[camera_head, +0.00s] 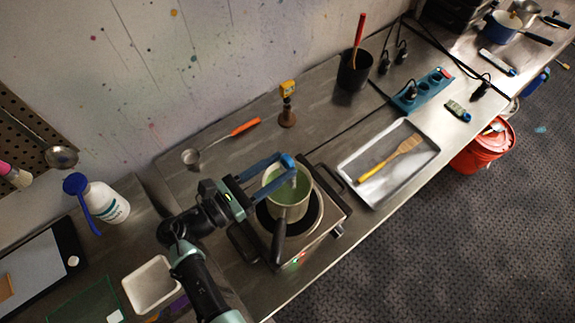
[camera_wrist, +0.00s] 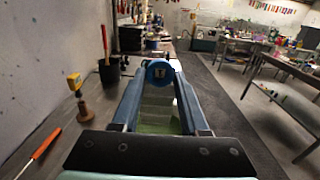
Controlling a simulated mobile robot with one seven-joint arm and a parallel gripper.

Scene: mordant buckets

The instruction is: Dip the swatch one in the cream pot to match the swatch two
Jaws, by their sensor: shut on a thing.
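My gripper (camera_head: 285,168) has its long blue fingers over the cream pot and is shut on the round blue holder (camera_wrist: 159,71) of swatch one. Its label seems to carry a dark mark. A pale strip (camera_wrist: 158,103) hangs below the holder into the pot mouth; I cannot tell whether its lower end is in the liquid. The cream pot (camera_head: 286,212) holds pale green liquid (camera_head: 275,182) and stands on a hot plate (camera_head: 328,214), its dark handle toward the front. I cannot make out swatch two with certainty.
A metal tray (camera_head: 428,158) with a yellow-handled brush lies right of the hot plate. A small yellow-topped stand (camera_head: 287,112) and an orange-handled ladle (camera_head: 245,126) are behind. A white bottle (camera_head: 108,204) and a white tray (camera_head: 150,284) stand at left.

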